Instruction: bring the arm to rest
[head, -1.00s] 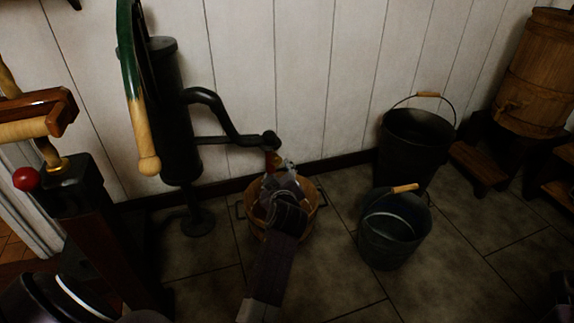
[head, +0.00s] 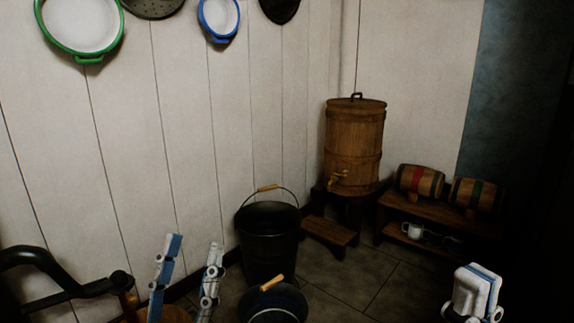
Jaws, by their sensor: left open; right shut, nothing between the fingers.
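My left gripper (head: 191,262) is at the bottom left of the head view, with its two blue-and-white fingers pointing up and spread apart, nothing between them. It is in front of the wall, just left of the large black bucket (head: 268,240) in the picture. My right gripper (head: 475,290) is at the bottom right, its fingers together and empty, in front of the dark floor. The arm links behind both grippers are out of the picture.
The black pump spout (head: 60,296) is at the lower left. A smaller bucket (head: 273,305) stands before the large one. A wooden barrel (head: 354,145) stands on a stand by a small step (head: 330,232). Two kegs lie on a low bench (head: 430,203). Pans hang above. Floor (head: 375,285) shows between.

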